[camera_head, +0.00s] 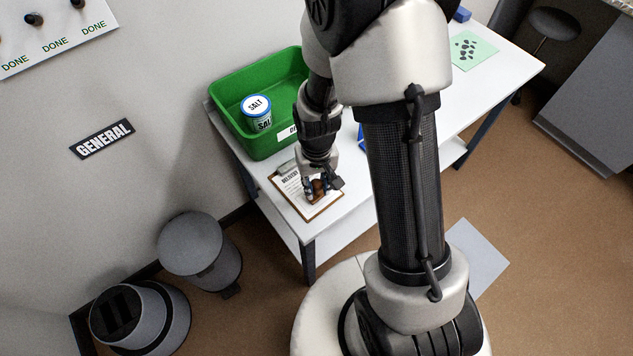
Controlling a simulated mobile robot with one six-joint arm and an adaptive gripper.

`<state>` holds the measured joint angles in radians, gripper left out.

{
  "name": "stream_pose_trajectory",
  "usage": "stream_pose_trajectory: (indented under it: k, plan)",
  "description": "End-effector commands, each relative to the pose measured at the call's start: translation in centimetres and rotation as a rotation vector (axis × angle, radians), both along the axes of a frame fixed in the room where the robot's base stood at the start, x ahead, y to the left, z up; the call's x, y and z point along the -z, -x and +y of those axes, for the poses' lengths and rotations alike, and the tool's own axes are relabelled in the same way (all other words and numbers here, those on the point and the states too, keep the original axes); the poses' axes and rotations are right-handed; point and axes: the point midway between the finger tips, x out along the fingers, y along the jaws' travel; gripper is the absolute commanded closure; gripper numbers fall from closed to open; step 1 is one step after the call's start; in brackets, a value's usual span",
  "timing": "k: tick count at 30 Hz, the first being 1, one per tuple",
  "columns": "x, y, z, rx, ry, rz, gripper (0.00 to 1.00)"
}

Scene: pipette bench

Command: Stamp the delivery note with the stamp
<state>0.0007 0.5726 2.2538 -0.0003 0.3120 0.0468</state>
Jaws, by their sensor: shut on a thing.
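The delivery note (290,184) lies on a brown clipboard near the front left corner of the white table. My gripper (321,188) is over the clipboard, pointing down, and is shut on the stamp (318,186), of which a small brown part shows between the fingers. My gripper and wrist hide much of the note. I cannot tell whether the stamp touches the paper.
A green bin (229,92) with a salt tub (257,112) in it stands just behind the clipboard. A green sheet with dark marks (472,50) lies at the table's far right. My arm hides the table's middle. A grey pedal bin (200,250) stands on the floor at left.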

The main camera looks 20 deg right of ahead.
Motion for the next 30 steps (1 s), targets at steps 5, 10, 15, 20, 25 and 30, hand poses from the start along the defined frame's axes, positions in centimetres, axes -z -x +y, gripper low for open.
stream_pose_trajectory:
  k: [5, 10, 15, 20, 25, 30]
  plan:
    - [0.3, 0.0, 0.0, 0.0, 0.0, 0.0, 0.98]
    - [0.2, 0.0, 0.0, 0.0, 0.0, 0.0, 0.98]
    - [0.1, 0.0, 0.0, 0.0, 0.0, 0.0, 0.98]
    - [-0.7, 0.0, 0.0, 0.0, 0.0, 0.0, 0.98]
    - [-2.2, 0.0, 0.0, 0.0, 0.0, 0.0, 0.98]
    - [-3.5, 0.0, 0.0, 0.0, 0.0, 0.0, 0.98]
